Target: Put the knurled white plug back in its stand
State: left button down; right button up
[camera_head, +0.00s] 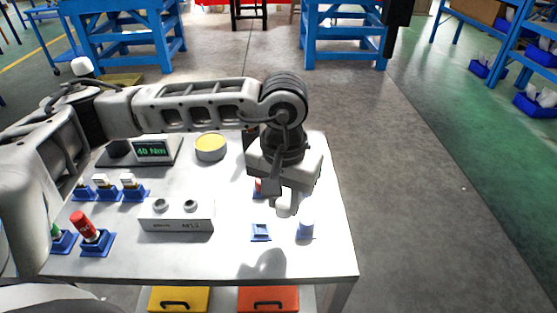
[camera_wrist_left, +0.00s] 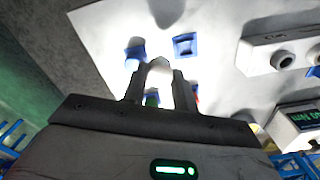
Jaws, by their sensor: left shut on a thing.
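My left gripper (camera_head: 285,203) is shut on a white plug (camera_head: 287,206), held upright above the table's near right part. In the left wrist view the plug (camera_wrist_left: 159,66) shows between the fingertips (camera_wrist_left: 159,76); its knurling is too small to tell. An empty blue stand (camera_head: 260,234) lies on the table, below and slightly left of the plug; it also shows in the wrist view (camera_wrist_left: 186,46). Right of it, another white cylinder (camera_head: 306,228) stands in a blue stand. My right gripper is out of view.
On the white table (camera_head: 200,261) are a grey two-hole block (camera_head: 176,217), a red-capped piece (camera_head: 84,226) in a blue stand, several small stands at left, a display box (camera_head: 153,151) and a round yellow-topped tin (camera_head: 210,147). A red piece (camera_head: 258,185) is partly hidden behind my gripper.

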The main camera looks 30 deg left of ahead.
pick_arm(q)
jog(key=s+a+r+n+p, duration=0.2)
jog(key=a+n+p, duration=0.1)
jog(key=n+p, duration=0.1)
jog(key=n+b, duration=0.1)
jog(key=b, duration=0.5)
send_over(261, 231)
notch_tip(261, 231, down, 4)
jog(key=shift+f, duration=0.25)
jog(key=shift+f+b, duration=0.5)
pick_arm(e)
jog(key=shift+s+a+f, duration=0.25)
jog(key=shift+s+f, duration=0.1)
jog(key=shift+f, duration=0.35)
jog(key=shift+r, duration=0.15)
